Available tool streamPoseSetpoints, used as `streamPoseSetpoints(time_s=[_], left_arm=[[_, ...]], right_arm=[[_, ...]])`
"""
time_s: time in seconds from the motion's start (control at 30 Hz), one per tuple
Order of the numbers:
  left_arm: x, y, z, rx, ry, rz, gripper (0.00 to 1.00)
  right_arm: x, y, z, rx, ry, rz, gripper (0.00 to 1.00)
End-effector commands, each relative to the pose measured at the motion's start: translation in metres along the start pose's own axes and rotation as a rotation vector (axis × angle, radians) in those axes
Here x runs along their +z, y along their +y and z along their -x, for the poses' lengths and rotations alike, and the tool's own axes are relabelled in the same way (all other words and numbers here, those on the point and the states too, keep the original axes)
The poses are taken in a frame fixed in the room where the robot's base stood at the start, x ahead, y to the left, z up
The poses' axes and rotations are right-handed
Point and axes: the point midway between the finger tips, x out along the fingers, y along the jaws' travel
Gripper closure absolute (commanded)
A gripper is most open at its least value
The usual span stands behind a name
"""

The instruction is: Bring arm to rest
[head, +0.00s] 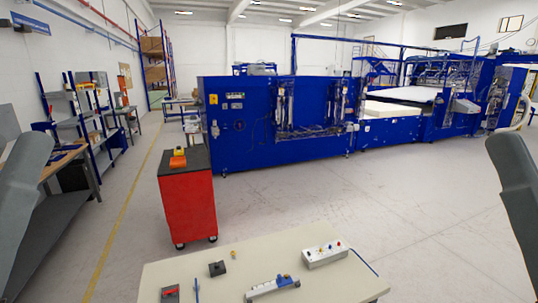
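A grey link of my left arm (22,190) shows at the left edge of the head view. A grey link of my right arm (515,190) shows at the right edge. Both are cut off by the picture's sides. Neither gripper can be seen. Both visible links are clear of the table and the objects on it.
A pale table (215,293) in front holds a white control box (324,254), a blue-and-grey device (272,287) and several small parts. A red cabinet (188,205) stands behind it. A large blue machine (240,150) is farther back. Shelving and a workbench stand left.

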Motion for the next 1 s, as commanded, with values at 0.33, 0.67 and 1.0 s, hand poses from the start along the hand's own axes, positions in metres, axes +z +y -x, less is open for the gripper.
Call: streamPoseSetpoints(time_s=[0.33, 0.67, 1.0], left_arm=[[-0.104, -0.001, -0.113, -0.001, -0.001, -0.001, 0.59], [-0.098, -0.001, -0.107, -0.001, 0.000, -0.001, 0.59], [-0.004, 0.000, -0.005, -0.001, 0.000, -0.001, 0.59]], right_arm=[[-0.104, 0.000, -0.113, 0.000, 0.000, 0.000, 0.50], [-0.098, 0.000, -0.107, 0.000, -0.001, 0.000, 0.50], [-0.004, 0.000, -0.005, 0.000, -0.002, 0.000, 0.50]])
